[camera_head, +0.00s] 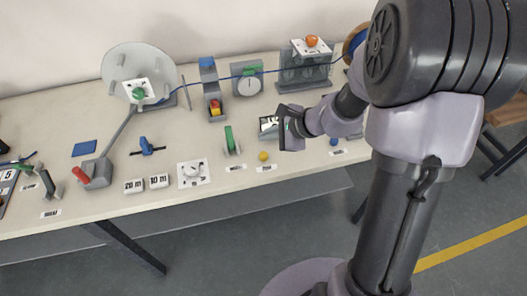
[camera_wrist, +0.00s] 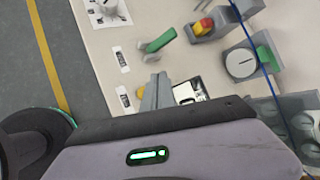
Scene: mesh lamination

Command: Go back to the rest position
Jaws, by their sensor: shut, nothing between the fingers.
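My gripper (camera_head: 286,132) is at the end of my arm, over the front right part of the table (camera_head: 210,185). Its fingers are closed and hold nothing. In the wrist view the closed fingers (camera_wrist: 156,92) point over the tabletop, beside a small device with a bright screen (camera_wrist: 186,92). That device (camera_head: 268,123) is partly hidden by the gripper in the head view. Whether the fingers touch anything is not clear.
A green-handled lever (camera_head: 231,140), a yellow ball (camera_head: 263,156), a dial gauge (camera_head: 248,83) and a red-yellow button box (camera_head: 215,106) stand near the gripper. A blue cable (camera_head: 285,70) runs along the back. A disc (camera_head: 140,68) stands at left. The floor in front is clear.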

